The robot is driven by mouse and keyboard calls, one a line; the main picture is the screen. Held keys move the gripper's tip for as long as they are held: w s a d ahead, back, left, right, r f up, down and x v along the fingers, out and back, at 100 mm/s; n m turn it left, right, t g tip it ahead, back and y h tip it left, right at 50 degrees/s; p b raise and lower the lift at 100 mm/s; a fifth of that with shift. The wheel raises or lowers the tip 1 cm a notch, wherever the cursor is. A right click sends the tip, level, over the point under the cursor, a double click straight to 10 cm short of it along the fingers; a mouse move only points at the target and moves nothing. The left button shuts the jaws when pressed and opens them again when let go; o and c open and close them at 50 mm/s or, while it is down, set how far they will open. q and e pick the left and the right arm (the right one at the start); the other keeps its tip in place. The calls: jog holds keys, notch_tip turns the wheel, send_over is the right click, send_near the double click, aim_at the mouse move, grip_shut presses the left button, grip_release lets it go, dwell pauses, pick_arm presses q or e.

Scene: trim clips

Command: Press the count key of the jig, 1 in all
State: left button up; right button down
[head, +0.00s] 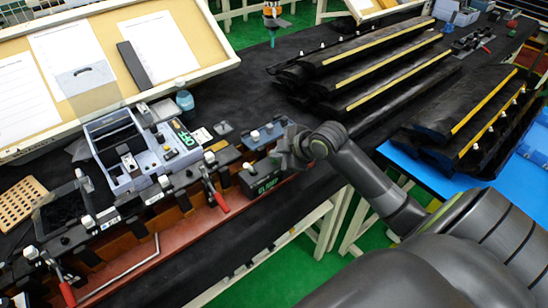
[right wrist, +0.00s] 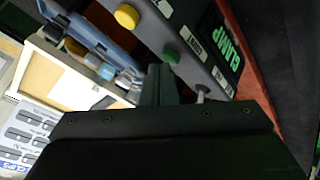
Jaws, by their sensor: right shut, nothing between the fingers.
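The long dark jig (head: 150,198) lies along the table's front edge, with red-handled clamps on its front. Its right end carries a box with green lettering (head: 266,184); in the right wrist view a green CLAMP label (right wrist: 229,46) shows. A yellow round knob (right wrist: 126,16) and a dark green round knob (right wrist: 170,56) sit on the jig's grey face there. I cannot tell which part is the count key. My right gripper (head: 287,150) is shut and empty over the jig's right end; its fingers (right wrist: 160,82) point toward the green knob. Contact cannot be made out. My left gripper is not in view.
A blue-grey tray (head: 110,125) with a green-digit display (head: 185,134) stands behind the jig. A tilted board with papers (head: 70,65) is at the back left. Dark trim strips (head: 370,65) lie at the back right. The dark table top between is mostly clear.

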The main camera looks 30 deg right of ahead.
jog(key=shift+r+p, duration=0.7)
jog(key=shift+r, duration=0.05)
jog(key=shift+r, duration=0.15)
notch_tip(320, 180, up, 5)
jog(key=p, duration=0.4)
jog(key=shift+p, duration=0.4)
